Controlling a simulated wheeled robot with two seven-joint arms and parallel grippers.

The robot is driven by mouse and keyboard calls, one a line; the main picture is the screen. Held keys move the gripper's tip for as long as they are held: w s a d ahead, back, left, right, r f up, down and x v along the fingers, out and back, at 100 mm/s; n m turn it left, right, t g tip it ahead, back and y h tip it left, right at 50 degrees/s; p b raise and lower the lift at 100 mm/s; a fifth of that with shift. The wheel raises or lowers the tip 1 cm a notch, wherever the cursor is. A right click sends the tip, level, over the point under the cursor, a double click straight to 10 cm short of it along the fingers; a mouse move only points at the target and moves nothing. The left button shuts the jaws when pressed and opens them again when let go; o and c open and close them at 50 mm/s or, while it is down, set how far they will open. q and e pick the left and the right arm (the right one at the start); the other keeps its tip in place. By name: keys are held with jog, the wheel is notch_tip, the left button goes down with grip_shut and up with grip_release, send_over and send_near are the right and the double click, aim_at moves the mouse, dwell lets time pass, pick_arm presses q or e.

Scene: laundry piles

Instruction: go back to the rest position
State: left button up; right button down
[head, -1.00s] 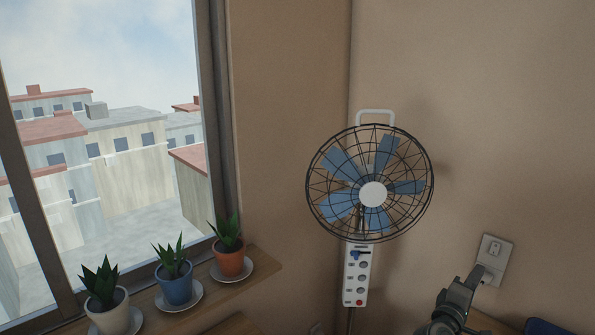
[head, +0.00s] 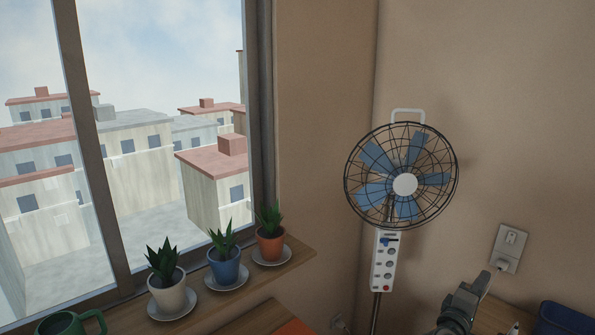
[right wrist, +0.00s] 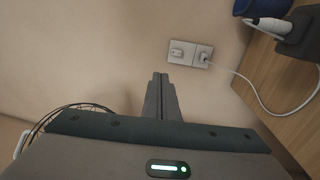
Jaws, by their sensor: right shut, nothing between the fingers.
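My right gripper (head: 478,285) shows at the bottom right of the head view, its dark fingers pointing up in front of the wall. In the right wrist view its fingers (right wrist: 160,80) are together with nothing between them. The wall fills most of the space past the fingertips. My left gripper is in neither view.
A fan (head: 403,180) stands in the corner, left of my right gripper. A wall socket (head: 510,248) is close by. A window sill (head: 240,295) bears three potted plants. A blue container (head: 565,320) is at the lower right. A white cable (right wrist: 250,88) runs from the socket.

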jog(key=s+a+f+m+g+y, duration=0.2)
jog(key=s+a+f+m+y, duration=0.15)
jog(key=s+f, duration=0.7)
jog(key=s+a+f+m+g+y, duration=0.25)
jog(key=s+a+f+y, duration=0.2)
jog(key=s+f, duration=0.6)
jog(key=s+a+f+g+y, duration=0.25)
jog(key=s+a, duration=0.55)
jog(key=s, duration=0.4)
jog(key=s+a+f+g+y, duration=0.2)
jog(key=s+a+f+y, duration=0.15)
jog(key=s+a, duration=0.6)
jog(key=s+d+f+g+b, duration=0.1)
jog(key=s+f, duration=0.1)
jog(key=f, duration=1.3)
jog(key=s+f+g+b, duration=0.1)
jog(key=s+f, duration=0.1)
jog(key=f, duration=1.4)
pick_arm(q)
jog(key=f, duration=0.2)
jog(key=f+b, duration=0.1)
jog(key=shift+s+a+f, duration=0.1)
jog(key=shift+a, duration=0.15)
pick_arm(e)
jog(key=s+d+f+g, duration=0.1)
jog(key=s+d+f, duration=0.2)
jog(key=s+f, duration=1.4)
jog(key=shift+s+d+f, duration=0.15)
jog(key=shift+f, duration=0.2)
jog(key=shift+s, duration=0.1)
